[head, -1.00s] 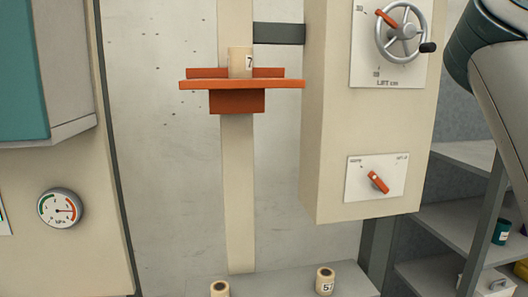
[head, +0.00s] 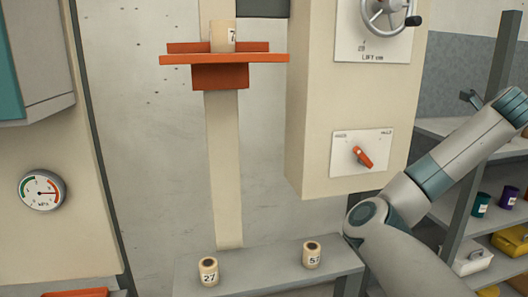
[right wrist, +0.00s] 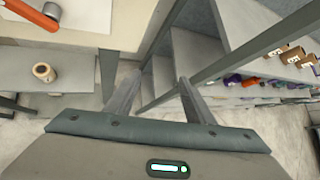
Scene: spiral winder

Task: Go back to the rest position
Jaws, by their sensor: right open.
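My right arm reaches up and to the right in the head view, with its hand cut off at the right edge. A dark finger shows beside it there. In the right wrist view my right gripper (right wrist: 157,95) is open and empty, its two fingers apart above the floor. My left gripper is in neither view. The orange lift platform (head: 224,58) stands high on its cream rail and carries a spool marked 7 (head: 223,36). Spool 27 (head: 208,271) and another spool (head: 312,255) stand on the grey ledge (head: 270,265).
The cream lift box (head: 310,100) carries a handwheel (head: 389,15) and an orange switch (head: 362,157). A gauge (head: 41,190) is on the left panel. Grey shelves (head: 455,215) with spools and boxes stand at the right, close to my right arm.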

